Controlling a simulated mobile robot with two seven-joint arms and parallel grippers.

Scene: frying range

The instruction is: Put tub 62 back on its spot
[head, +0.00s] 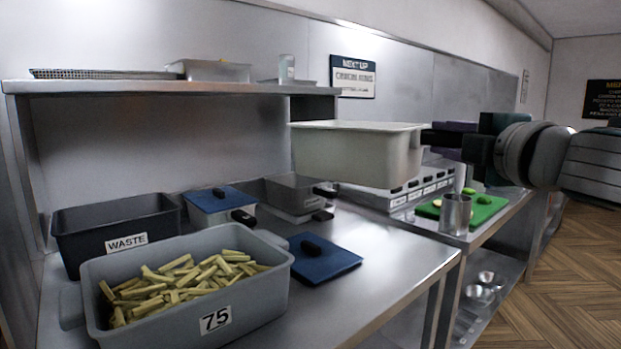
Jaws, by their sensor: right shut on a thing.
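A pale cream tub (357,155) hangs in the air over the counter, right of the picture's middle. It looks about level. No number shows on its visible sides, so I cannot read whether it is tub 62. My right gripper (432,140) comes in from the right and is shut on the tub's right end. My left gripper is not in view. A grey tub labelled 75 (186,292), holding several pale cut sticks, stands at the front left of the counter.
A dark WASTE bin (112,232) and a blue-lidded container (219,202) stand behind tub 75. A blue lid (322,258) lies on the steel counter (392,262), whose front right is clear. A metal cup (455,214) and green board (490,207) are at right. A shelf (180,87) overhangs the back.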

